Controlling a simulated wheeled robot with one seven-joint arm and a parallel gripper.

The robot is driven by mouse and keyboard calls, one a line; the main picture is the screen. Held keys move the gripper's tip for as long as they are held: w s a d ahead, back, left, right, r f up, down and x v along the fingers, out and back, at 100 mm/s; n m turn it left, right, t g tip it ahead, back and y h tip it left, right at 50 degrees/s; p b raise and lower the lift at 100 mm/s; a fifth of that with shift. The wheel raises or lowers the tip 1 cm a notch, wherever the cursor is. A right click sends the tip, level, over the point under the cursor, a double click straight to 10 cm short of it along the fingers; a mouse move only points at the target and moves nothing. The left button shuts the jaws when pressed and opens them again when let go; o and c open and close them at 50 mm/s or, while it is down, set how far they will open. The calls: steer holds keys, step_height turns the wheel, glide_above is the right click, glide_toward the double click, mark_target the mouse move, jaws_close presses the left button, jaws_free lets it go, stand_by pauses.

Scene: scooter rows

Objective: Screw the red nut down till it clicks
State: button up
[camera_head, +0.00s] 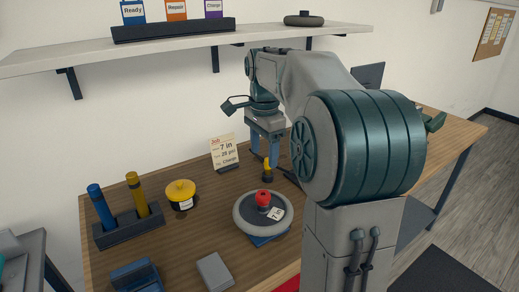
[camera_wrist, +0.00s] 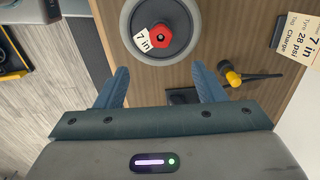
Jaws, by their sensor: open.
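The red nut (camera_head: 263,198) sits at the centre of a grey wheel (camera_head: 241,222) on the wooden table. A white tag reading "7 in" (camera_head: 275,214) lies on the wheel. In the wrist view the nut (camera_wrist: 165,38) is at the top middle, with the wheel (camera_wrist: 127,22) around it. My gripper (camera_head: 264,160) is behind the wheel in the head view, above the table. In the wrist view its two blue fingers (camera_wrist: 160,75) are spread apart with nothing between them, and the nut lies ahead of them, apart from the tips. Whether the nut is seated cannot be told.
A yellow-and-black tool (camera_wrist: 236,77) lies near my right finger. The job card (camera_head: 224,152) stands at the back. A yellow-topped pot (camera_head: 181,194), a rack with blue and yellow handles (camera_head: 130,232) and a grey block (camera_head: 214,271) stand left. A shelf (camera_head: 180,46) hangs above.

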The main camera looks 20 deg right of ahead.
mark_target(264, 195)
step_height(264, 195, down, 14)
steer(key=shift+d+r, duration=0.1)
steer(key=shift+r, duration=0.1)
stand_by(0.4)
steer(key=c, duration=1.1)
steer(key=o, duration=1.1)
steer(key=shift+r, duration=0.1)
step_height(264, 195, up, 14)
steer(key=shift+f, duration=0.15)
steer(key=s+a+f+n+t, duration=0.1)
steer(key=s+a+f+n, duration=0.2)
steer(key=s+n, duration=0.2)
steer(key=s+a+f+n+t, duration=0.1)
steer(key=s+a+f+n, duration=0.3)
steer(key=s, duration=0.5)
steer(key=s+a+f+n+t, duration=0.1)
steer(key=s+a+f+n, duration=0.2)
steer(key=s+n, duration=0.3)
steer(key=shift+s+a+f+n, duration=0.2)
steer(key=shift+s+f+n, duration=0.2)
steer(key=shift+f+n, duration=0.2)
